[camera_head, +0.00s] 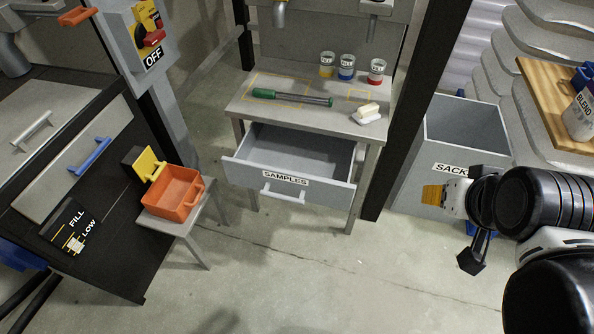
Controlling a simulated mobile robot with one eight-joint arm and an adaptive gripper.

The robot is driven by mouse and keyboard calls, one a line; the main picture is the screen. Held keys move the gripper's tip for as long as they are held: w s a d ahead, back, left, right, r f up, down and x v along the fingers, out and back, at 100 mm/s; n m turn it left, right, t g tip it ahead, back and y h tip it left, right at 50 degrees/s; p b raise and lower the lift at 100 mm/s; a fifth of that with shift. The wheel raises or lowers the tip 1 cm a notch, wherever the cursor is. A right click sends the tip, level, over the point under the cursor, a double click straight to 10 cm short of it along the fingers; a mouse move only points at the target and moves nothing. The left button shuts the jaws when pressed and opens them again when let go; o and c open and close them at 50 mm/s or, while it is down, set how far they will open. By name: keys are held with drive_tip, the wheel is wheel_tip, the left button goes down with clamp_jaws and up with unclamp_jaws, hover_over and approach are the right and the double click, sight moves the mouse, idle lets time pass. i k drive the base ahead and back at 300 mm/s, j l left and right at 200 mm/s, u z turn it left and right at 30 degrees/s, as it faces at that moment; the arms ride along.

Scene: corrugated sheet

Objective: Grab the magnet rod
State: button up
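The magnet rod (290,97) appears to be the tool with a green handle and a thin metallic shaft. It lies flat across the top of the grey sample bench, green end to the left. My gripper (458,225) is at the right of the view, well away from the rod and in front of the sack bin. Its fingers look spread apart, and I see nothing held between them. My arm hides part of the gripper.
The bench's samples drawer (287,180) stands open. A dark post (395,140) stands between bench and sack bin (470,125). An orange tray (172,193) sits left.

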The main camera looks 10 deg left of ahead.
sight(272, 94)
drive_tip(key=i+u, duration=0.7)
drive_tip(key=i+l+u, duration=0.35)
drive_tip(key=j, duration=0.1)
